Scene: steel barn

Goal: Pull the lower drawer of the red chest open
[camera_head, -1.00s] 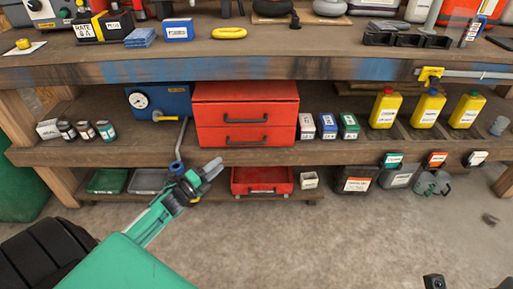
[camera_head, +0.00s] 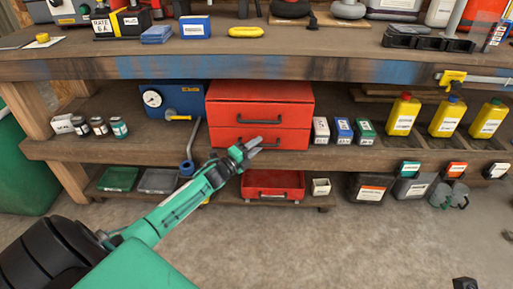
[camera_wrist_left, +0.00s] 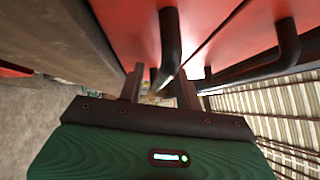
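The red chest (camera_head: 216,112) stands on the middle shelf with two drawers, both closed. The lower drawer (camera_head: 222,136) has a dark bar handle, partly hidden by my left gripper in the head view. My left gripper (camera_head: 254,147) reaches up from the lower left to the front of that drawer. In the left wrist view its two fingers (camera_wrist_left: 160,88) are apart. The lower drawer's handle (camera_wrist_left: 169,40) lies in line with the gap between them; whether it touches a finger is unclear. The upper drawer's handle (camera_wrist_left: 288,42) is to the right.
Small boxes (camera_head: 342,129) stand close to the chest's right side. A blue gauge case (camera_head: 172,100) is to its left. A red bin (camera_head: 262,184) sits below on the lower shelf. The workbench top (camera_head: 300,67) overhangs the chest.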

